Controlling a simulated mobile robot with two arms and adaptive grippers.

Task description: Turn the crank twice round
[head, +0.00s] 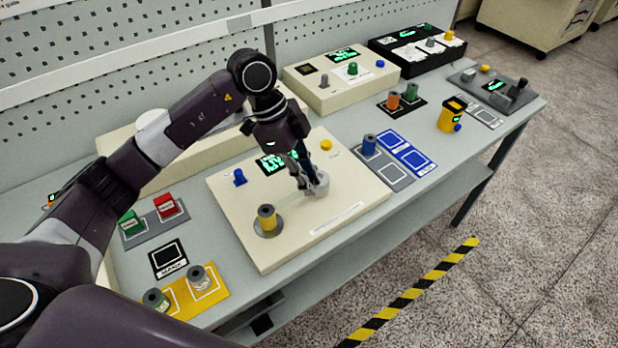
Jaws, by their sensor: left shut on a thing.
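The cream winding unit (340,213) lies on the bench in front of me, with a lit green display, a blue knob (240,177) and a yellow button (326,145). A yellow spool (267,218) stands upright on a grey disc at its near left. My left gripper (309,186) points down and is shut at the light grey crank (321,187) on the unit's right half. Its fingers hide most of the crank's handle, so the grip itself is hard to see. My right gripper is not in view.
Yellow (205,300), grey and blue (408,150) pads with small spools or blocks lie left and right of the unit. More control boxes (345,88) stand behind it. A yellow device (451,115) stands farther right. The bench's front edge runs close by the unit.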

